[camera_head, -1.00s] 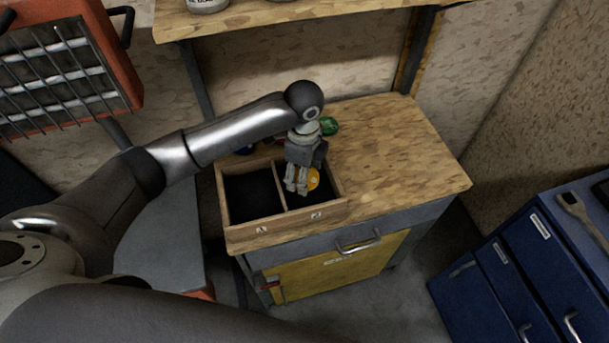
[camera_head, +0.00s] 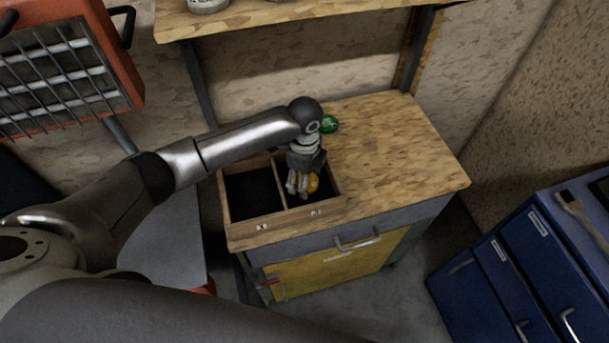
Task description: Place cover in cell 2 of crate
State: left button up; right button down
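A wooden crate (camera_head: 247,230) with two dark compartments sits on the left part of the workbench top. Small labels are on its front wall, and the right one seems to mark cell 2. My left gripper (camera_head: 298,190) points down into the right compartment. An orange-yellow round piece (camera_head: 313,183), which seems to be the cover, is at its fingers, inside the compartment's outline. The fingers partly hide it, and I cannot tell whether they grip it or whether it touches the crate floor. The left compartment looks empty. My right gripper is not in view.
A green round object (camera_head: 329,124) lies on the workbench (camera_head: 400,150) behind the crate. The bench's right side is clear. A wooden shelf (camera_head: 300,12) hangs above. A blue cabinet (camera_head: 510,270) with a wrench (camera_head: 580,215) on top stands at right.

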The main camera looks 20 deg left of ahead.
pick_arm(q)
jog(key=o, duration=0.3)
notch_tip(320, 180, up, 12)
jog(key=b, duration=0.1)
jog(key=shift+r+b, duration=0.2)
jog(key=shift+b, duration=0.2)
jog(key=shift+f, duration=0.1)
dwell(0.5)
